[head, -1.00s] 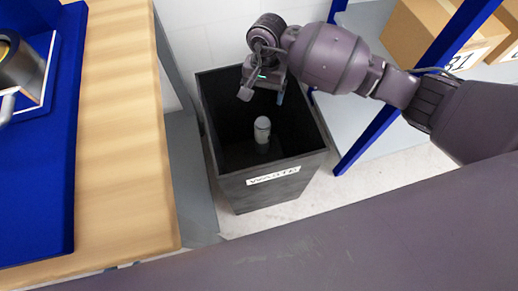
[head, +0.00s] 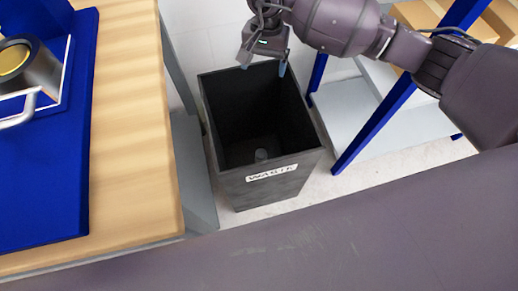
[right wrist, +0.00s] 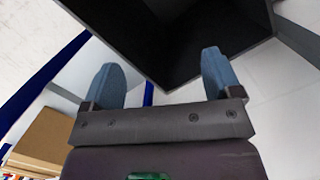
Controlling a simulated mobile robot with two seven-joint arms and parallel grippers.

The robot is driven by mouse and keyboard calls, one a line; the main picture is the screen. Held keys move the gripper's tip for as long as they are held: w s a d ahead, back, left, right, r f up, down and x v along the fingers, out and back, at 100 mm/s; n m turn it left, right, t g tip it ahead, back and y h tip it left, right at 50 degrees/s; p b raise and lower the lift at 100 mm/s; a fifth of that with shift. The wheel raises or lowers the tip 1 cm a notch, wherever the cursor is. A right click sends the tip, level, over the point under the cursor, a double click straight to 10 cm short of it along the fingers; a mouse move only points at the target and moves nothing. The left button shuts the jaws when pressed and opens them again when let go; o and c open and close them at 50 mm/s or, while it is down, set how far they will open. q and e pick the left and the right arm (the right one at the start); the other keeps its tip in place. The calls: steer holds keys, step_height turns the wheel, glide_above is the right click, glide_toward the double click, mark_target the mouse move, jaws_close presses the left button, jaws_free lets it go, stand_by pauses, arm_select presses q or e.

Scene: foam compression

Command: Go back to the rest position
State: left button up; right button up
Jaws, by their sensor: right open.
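My right gripper (head: 263,68) is open and empty above the back rim of the waste bin (head: 270,185) in the head view. In the right wrist view its two blue fingers (right wrist: 165,80) stand wide apart with nothing between them, and the dark bin (right wrist: 190,40) shows beyond them. A small grey cylindrical object (head: 261,155) is low inside the bin, apart from the gripper. My left gripper is not in view.
A blue-framed shelf (head: 375,125) with cardboard boxes (head: 415,15) stands at the right, close to my right arm.

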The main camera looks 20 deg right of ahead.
steer(key=shift+r, duration=0.45)
